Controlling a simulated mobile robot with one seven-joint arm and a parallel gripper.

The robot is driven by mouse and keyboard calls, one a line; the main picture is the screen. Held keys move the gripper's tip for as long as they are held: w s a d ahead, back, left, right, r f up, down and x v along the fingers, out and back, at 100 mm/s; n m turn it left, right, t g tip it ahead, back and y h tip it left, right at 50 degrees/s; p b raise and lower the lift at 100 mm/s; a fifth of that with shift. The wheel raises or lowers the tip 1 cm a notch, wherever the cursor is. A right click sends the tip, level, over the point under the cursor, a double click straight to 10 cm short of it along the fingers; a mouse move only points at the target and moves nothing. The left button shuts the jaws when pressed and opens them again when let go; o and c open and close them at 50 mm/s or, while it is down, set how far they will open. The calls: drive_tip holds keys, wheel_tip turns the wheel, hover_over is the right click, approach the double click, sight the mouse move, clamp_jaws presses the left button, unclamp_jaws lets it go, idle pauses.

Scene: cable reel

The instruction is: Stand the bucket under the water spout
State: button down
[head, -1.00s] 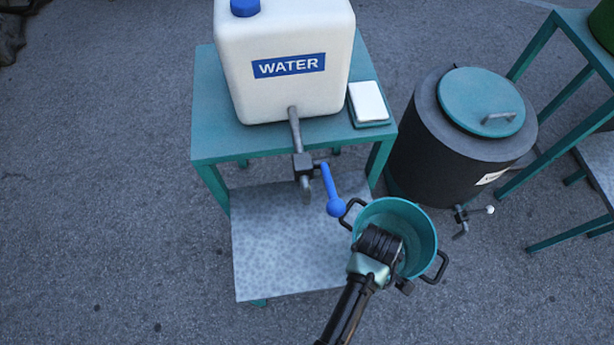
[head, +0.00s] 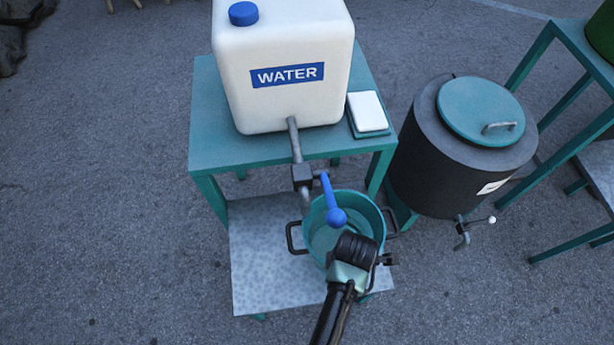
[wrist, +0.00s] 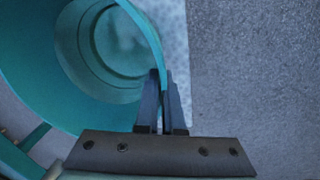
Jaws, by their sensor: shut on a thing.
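The teal bucket (head: 378,222) has two dark side handles and looks empty inside. In the head view it is over the right part of the speckled low shelf (head: 262,270); whether it touches the shelf I cannot tell. My gripper (wrist: 162,100) is shut on the bucket's rim, on its near side; in the head view my gripper (head: 352,258) hides part of that rim. The water spout (head: 305,198) hangs from the white water tank (head: 285,100), and its tip overlaps the bucket's left edge in the picture. The blue tap lever (head: 331,200) shows in front of the bucket.
The tank stands on a teal table (head: 215,145) with a white block (head: 367,112) at its right. A dark barrel (head: 425,175) with a teal lid and its own tap stands close at right. The shelf's left part is bare. Another teal table (head: 540,70) is at far right.

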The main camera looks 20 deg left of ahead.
drive_tip(key=s+a+f, duration=0.1)
drive_tip(key=a+f, duration=0.2)
drive_tip(key=a, duration=0.6)
drive_tip(key=shift+s+f, duration=0.25)
drive_tip(key=shift+s, duration=0.1)
drive_tip(key=shift+f, duration=0.15)
drive_tip(key=c, duration=1)
unclamp_jaws()
drive_tip(key=shift+s, duration=0.1)
drive_tip(key=shift+c, duration=0.2)
wheel_tip(320, 180, up, 12)
drive_tip(key=s+p, duration=0.1)
drive_tip(key=p, duration=0.1)
drive_tip(key=shift+d+p, duration=0.2)
drive_tip(key=shift+p, duration=0.1)
